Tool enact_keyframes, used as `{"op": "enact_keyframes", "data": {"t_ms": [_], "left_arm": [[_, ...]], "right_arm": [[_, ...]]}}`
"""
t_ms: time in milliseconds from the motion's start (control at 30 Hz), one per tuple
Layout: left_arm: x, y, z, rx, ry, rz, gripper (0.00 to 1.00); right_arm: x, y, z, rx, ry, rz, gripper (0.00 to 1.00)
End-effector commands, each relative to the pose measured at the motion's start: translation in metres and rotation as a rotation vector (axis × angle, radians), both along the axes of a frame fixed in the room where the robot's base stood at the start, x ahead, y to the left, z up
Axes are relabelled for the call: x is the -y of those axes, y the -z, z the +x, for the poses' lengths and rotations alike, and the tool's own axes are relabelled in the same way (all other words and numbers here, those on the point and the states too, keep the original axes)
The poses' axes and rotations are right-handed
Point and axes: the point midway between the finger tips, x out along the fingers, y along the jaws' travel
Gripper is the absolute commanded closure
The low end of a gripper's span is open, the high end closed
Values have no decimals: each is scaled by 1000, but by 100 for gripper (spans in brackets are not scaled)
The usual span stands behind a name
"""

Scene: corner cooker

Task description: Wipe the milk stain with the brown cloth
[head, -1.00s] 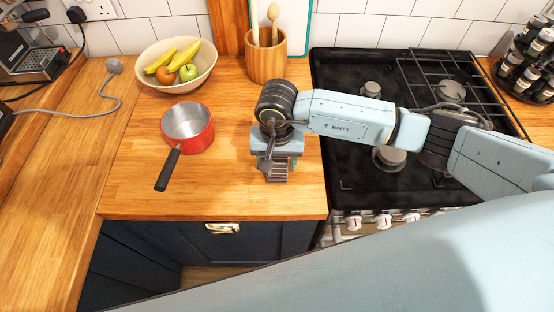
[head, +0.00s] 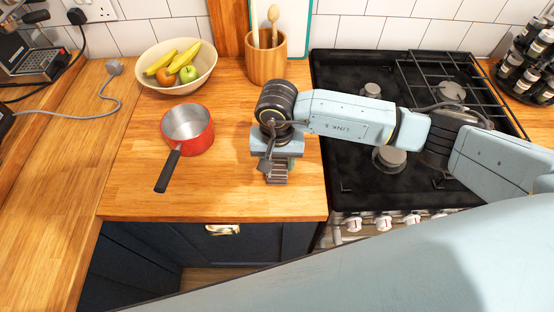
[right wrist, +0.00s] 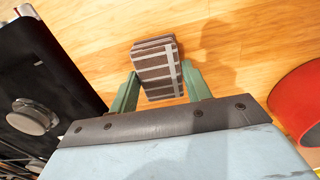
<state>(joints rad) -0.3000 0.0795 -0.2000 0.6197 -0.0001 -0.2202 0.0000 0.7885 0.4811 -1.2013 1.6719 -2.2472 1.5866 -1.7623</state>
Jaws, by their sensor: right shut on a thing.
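The brown cloth (right wrist: 157,68), folded and striped with pale bands, sits between the green fingers of my right gripper (right wrist: 158,88) in the right wrist view. In the head view the right gripper (head: 277,165) points down at the wooden counter, between the red pan and the hob, and the cloth (head: 277,177) shows just below it. The gripper is shut on the cloth, which is at or close to the counter surface; I cannot tell whether it touches. No milk stain is visible; the gripper and cloth may hide it. My left gripper is not in view.
A red saucepan (head: 201,139) with a black handle stands left of the gripper. A fruit bowl (head: 149,66) and a utensil pot (head: 265,65) stand behind. The black hob (head: 350,90) is right. The counter's front edge is close; counter left of the pan is mostly clear.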

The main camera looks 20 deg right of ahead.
Motion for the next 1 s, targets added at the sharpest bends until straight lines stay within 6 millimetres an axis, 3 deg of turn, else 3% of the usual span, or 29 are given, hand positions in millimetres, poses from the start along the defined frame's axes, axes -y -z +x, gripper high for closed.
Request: {"op": "enact_keyframes", "data": {"t_ms": [700, 1000], "left_arm": [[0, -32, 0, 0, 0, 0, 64], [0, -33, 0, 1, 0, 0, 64]], "right_arm": [[0, -56, 1, 2, 0, -1, 77], [0, -59, 0, 1, 0, 0, 77]]}}
